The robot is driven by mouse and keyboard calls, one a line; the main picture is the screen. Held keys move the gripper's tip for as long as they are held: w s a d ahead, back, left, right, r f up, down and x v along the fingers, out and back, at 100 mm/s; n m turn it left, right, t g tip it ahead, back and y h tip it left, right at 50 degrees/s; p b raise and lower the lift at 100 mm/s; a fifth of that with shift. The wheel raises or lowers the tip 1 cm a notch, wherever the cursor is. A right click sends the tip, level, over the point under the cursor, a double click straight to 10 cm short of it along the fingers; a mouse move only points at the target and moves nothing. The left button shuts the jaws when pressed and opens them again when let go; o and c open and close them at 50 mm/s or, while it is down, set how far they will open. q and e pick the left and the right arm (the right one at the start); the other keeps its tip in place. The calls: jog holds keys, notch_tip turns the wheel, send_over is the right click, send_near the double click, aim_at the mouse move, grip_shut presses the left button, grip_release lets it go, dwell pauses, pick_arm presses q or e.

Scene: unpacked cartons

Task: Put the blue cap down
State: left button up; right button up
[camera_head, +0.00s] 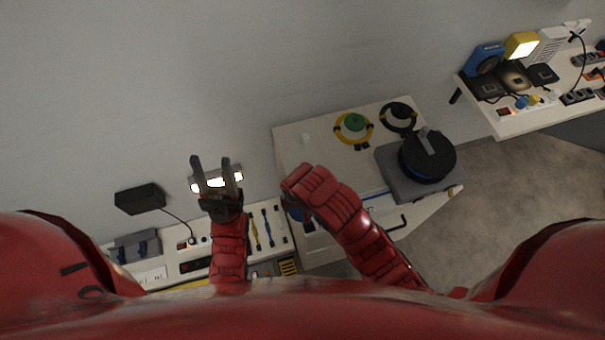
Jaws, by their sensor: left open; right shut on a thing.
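My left gripper (215,176) is open and empty, with its two dark fingers apart, in front of a lit lamp bar. My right arm bends over the table, and its forearm hides most of the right gripper (302,222). A small patch of the blue cap (295,213) shows beside the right wrist, at the table's left side. The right gripper is shut on it. The cap's full shape, and whether it touches the table, are hidden.
The white table (300,139) bears a green and yellow ring (353,126), a black ring (398,116) and a grey box with a black disc (427,157). A workbench with tools (262,229) is at left, another (515,122) at right. The table's upper left is mostly clear.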

jog(key=shift+s+d+r, duration=0.1)
jog(key=shift+s+d, duration=0.05)
jog(key=shift+s, duration=0.95)
jog(key=w+b, duration=0.2)
jog(key=w, duration=0.3)
jog(key=w+f+b, duration=0.1)
jog(key=w+b, duration=0.1)
jog(key=w, duration=0.3)
jog(key=w+b, duration=0.2)
jog(key=w, duration=0.3)
jog(key=shift+w+f, duration=0.25)
jog(key=shift+f, duration=0.4)
notch_tip(320, 180, down, 2)
jog(key=shift+p, duration=0.8)
jog(key=shift+f, duration=0.45)
